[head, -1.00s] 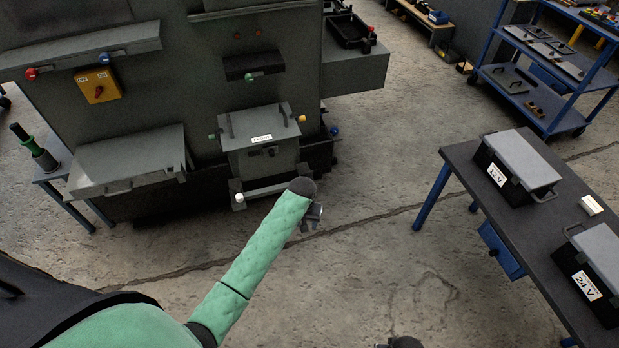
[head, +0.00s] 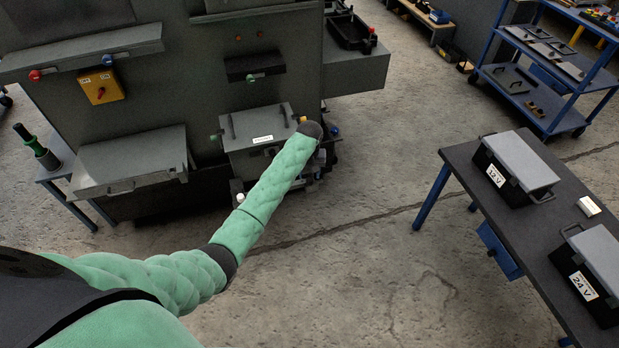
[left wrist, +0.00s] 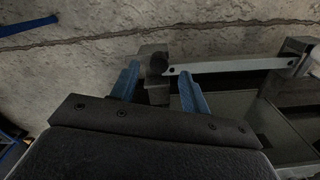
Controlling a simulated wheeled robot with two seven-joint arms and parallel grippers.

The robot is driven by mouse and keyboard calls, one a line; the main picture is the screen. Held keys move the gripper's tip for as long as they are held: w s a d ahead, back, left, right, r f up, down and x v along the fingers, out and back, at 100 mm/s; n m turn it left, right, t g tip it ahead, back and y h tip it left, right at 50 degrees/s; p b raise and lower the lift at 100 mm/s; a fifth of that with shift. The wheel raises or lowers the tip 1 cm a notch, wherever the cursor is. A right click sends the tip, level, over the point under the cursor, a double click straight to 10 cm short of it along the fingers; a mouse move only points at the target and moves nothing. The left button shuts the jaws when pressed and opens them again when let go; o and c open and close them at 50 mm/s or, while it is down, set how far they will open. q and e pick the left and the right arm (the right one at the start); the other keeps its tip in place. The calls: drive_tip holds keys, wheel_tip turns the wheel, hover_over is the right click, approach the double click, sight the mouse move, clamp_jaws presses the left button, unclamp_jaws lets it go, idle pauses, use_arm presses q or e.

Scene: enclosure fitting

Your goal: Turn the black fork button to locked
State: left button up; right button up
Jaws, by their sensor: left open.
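The black fork button (left wrist: 157,63) shows in the left wrist view as a small dark round knob on a grey block, at the end of a pale grey bar (left wrist: 225,66). My left gripper (left wrist: 159,70) is open, with one blue finger on each side of the knob and block. I cannot tell whether either finger touches it. In the head view, my left forearm covers the lower right of the grey enclosure (head: 262,139), hiding the black button and most of the gripper. My right gripper is not in view.
A white knob (head: 240,198) sits at the enclosure's lower left. A yellow switch box (head: 100,87) is on the machine. A table at right holds the 12 V box (head: 515,165) and 24 V box (head: 592,275). The floor between is clear.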

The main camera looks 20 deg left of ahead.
sight(310, 180)
use_arm(q)
drive_tip(key=shift+f, duration=1.95)
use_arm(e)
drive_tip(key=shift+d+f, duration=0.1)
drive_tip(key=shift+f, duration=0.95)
use_arm(q)
drive_tip(key=shift+c, duration=0.3)
drive_tip(key=c, duration=0.9)
drive_tip(key=shift+p, duration=0.35)
drive_tip(key=shift+c, duration=0.2)
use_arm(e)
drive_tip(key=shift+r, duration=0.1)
